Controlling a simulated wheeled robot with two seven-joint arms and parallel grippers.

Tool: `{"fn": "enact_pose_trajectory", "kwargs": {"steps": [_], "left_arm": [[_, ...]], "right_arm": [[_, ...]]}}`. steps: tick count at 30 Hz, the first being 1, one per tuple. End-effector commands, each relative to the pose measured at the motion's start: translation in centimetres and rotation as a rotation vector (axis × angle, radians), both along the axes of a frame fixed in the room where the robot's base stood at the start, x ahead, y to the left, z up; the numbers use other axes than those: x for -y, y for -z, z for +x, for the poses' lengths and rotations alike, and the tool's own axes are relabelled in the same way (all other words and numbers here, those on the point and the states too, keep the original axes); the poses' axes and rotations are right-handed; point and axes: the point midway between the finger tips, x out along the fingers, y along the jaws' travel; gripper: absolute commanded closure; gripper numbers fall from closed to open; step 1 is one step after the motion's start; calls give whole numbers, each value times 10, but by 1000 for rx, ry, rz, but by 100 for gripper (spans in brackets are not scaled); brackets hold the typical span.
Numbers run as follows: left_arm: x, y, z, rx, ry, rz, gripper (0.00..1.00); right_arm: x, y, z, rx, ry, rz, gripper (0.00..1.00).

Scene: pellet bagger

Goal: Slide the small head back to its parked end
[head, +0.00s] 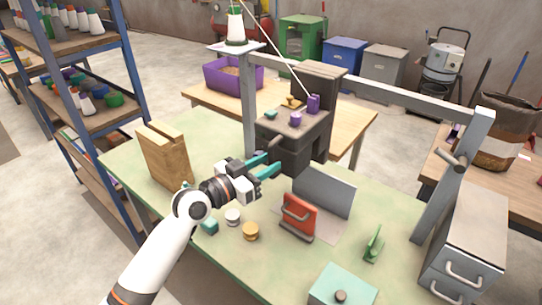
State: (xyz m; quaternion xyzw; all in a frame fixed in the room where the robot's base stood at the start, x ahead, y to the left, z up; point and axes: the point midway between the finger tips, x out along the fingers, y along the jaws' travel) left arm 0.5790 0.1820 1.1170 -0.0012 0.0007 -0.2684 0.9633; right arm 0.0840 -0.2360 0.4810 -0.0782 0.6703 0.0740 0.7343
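I cannot tell for certain which part is the small head. A dark grey machine block (296,136) with purple knobs (296,119) on top stands at the table's back edge, beside an upright grey post. A short brownish handle (275,143) sticks out from its left side. A thread runs from a white cone (236,27) on the post down to a purple part (313,103). My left gripper (270,164) is in front of the block, below the handle, its teal fingers apart and nothing seen between them. Contact is unclear. My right gripper is out of view.
A red block with a grey handle (299,215) stands before an upright grey plate (323,190). A wooden block (165,158), small round pots (251,231), a green clip (374,244), a teal box (343,285) and a grey drawer cabinet (466,245) surround it. A grey beam (405,92) spans above.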

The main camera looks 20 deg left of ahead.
Motion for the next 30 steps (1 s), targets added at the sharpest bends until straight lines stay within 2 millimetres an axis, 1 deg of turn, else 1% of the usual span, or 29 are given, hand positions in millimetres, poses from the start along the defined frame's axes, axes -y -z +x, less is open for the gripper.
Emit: {"fn": "enact_pose_trajectory", "kwargs": {"steps": [1,3,6,14,15,17,18,21,27,30], "left_arm": [[3,-2,6,1,-1,-3,68],[6,-1,11,0,-1,-1,68],[10,0,15,-1,0,-1,68],[10,1,16,-1,0,1,68],[10,1,16,-1,0,1,69],[10,1,16,-1,0,1,79],[10,1,16,-1,0,1,86],[10,1,16,-1,0,1,100],[10,1,16,-1,0,1,100],[7,2,17,0,-1,2,100]], "right_arm": [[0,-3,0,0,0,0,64],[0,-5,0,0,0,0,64],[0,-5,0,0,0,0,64],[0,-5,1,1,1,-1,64],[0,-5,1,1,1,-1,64],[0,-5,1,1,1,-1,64],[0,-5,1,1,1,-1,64],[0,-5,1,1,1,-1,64],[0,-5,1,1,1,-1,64],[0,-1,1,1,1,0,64]]}}
